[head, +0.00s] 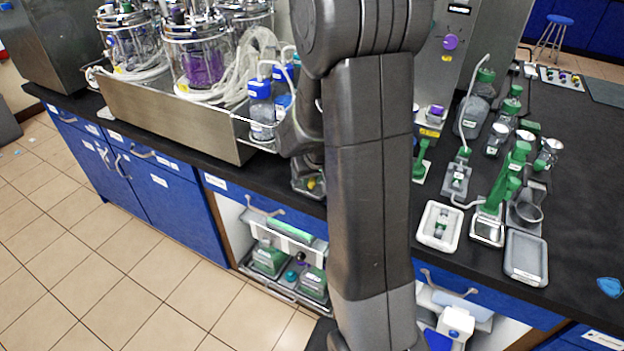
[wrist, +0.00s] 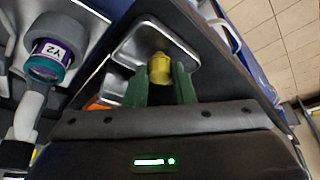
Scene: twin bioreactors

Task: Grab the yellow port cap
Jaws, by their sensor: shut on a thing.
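The yellow port cap (wrist: 160,68) sits between the tips of the two green fingers in the wrist view. My gripper (wrist: 161,84) is shut on it. The cap is over a shallow metal tray (wrist: 128,52); I cannot tell whether it still touches the tray. In the head view my arm covers most of this spot. A small yellow patch, which looks like the cap (head: 311,184), shows beside the arm near the bench's front edge.
A purple and teal part labelled Y2 (wrist: 50,58) stands left of the tray in the wrist view. Bioreactor vessels (head: 200,62) stand in a steel tray (head: 165,115) at the left. Green-topped labware and a grey tray (head: 526,257) crowd the right bench.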

